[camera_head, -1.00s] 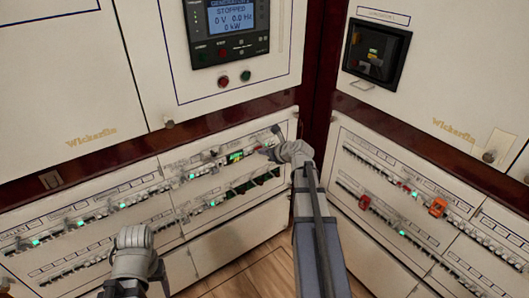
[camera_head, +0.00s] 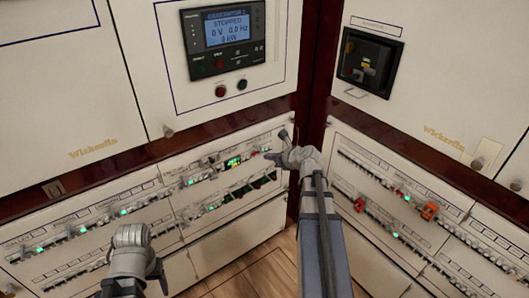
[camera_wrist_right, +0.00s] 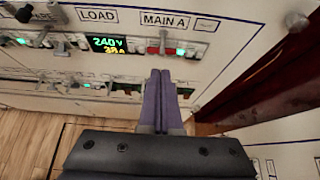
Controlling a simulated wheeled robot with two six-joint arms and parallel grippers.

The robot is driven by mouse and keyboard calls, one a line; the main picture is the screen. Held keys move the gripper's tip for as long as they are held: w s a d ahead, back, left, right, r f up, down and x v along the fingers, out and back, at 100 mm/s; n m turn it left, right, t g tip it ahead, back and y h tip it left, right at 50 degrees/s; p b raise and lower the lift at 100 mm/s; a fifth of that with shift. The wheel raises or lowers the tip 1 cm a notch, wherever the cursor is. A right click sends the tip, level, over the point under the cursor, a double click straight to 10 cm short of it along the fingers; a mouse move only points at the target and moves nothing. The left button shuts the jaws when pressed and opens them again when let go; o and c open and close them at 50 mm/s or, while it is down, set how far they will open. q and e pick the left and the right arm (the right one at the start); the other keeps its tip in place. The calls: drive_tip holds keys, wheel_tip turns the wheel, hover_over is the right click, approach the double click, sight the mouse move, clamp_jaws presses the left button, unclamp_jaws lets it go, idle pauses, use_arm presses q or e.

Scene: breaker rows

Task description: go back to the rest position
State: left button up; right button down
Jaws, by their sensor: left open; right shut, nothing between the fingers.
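My right gripper (camera_head: 275,156) is in front of the right end of the left cabinet's breaker rows. In the right wrist view its two fingers (camera_wrist_right: 160,85) are shut together with nothing between them. They point at the panel just below the MAIN A label (camera_wrist_right: 166,20) and a red breaker lever (camera_wrist_right: 153,50). Whether the fingertips touch the panel cannot be told. My left gripper (camera_head: 130,236) is at the lower left of the head view, in front of the lower breaker row and apart from it. Its fingers are hard to make out.
A lit display (camera_wrist_right: 105,44) reads 240 V beside the LOAD label. The generator screen (camera_head: 228,30) reads STOPPED. The right cabinet's breaker rows (camera_head: 400,190) include an orange lever (camera_head: 429,211). A dark red corner post (camera_head: 313,90) stands close to my right arm. Wooden floor (camera_head: 250,275) shows below.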

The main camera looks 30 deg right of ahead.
drive_tip(key=shift+v, duration=0.8)
drive_tip(key=shift+a, duration=0.1)
drive_tip(key=s+a+r+n+g+y+p, duration=0.15)
drive_tip(key=a+n+p, duration=0.25)
drive_tip(key=a+n, duration=0.4)
drive_tip(key=s+a+r+n+g+p, duration=0.1)
drive_tip(key=s+a+n+g+p, duration=0.25)
drive_tip(key=a, duration=0.55)
drive_tip(key=a+r+n+g+y+p, duration=0.15)
drive_tip(key=a+n+p, duration=0.25)
drive_tip(key=a+n, duration=0.45)
drive_tip(key=s+a+r+n+g+h+p, duration=0.2)
drive_tip(key=s+a+n, duration=0.4)
drive_tip(key=n, duration=0.3)
drive_tip(key=s+a+r+n+g+h+p, duration=0.3)
drive_tip(key=s+a+n+p, duration=0.3)
drive_tip(key=n, duration=0.4)
drive_tip(key=shift+s+r+p, duration=0.6)
drive_tip(key=shift+s, duration=0.35)
